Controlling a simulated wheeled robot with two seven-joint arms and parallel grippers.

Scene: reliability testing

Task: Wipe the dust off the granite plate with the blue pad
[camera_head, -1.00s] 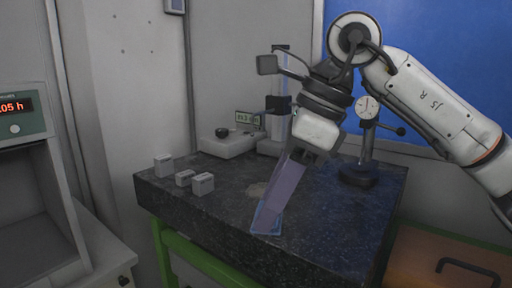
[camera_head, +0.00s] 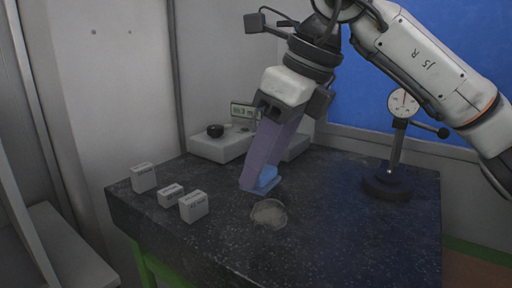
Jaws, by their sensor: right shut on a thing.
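The dark speckled granite plate (camera_head: 340,235) fills the lower middle of the view. A pale, roundish dust patch (camera_head: 269,214) lies on it near the centre. My right gripper (camera_head: 259,184) comes down from above with its long fingers tilted, shut on the blue pad (camera_head: 268,177). The pad is just behind the dust patch, low at the plate's surface; I cannot tell whether it touches. The fingers hide part of the pad. My left gripper is not in view.
Three small labelled grey blocks (camera_head: 194,206) stand along the plate's left edge. A dial gauge on a stand (camera_head: 386,185) is at the right rear. A grey device with a black knob (camera_head: 218,147) stands at the back left. The front right is clear.

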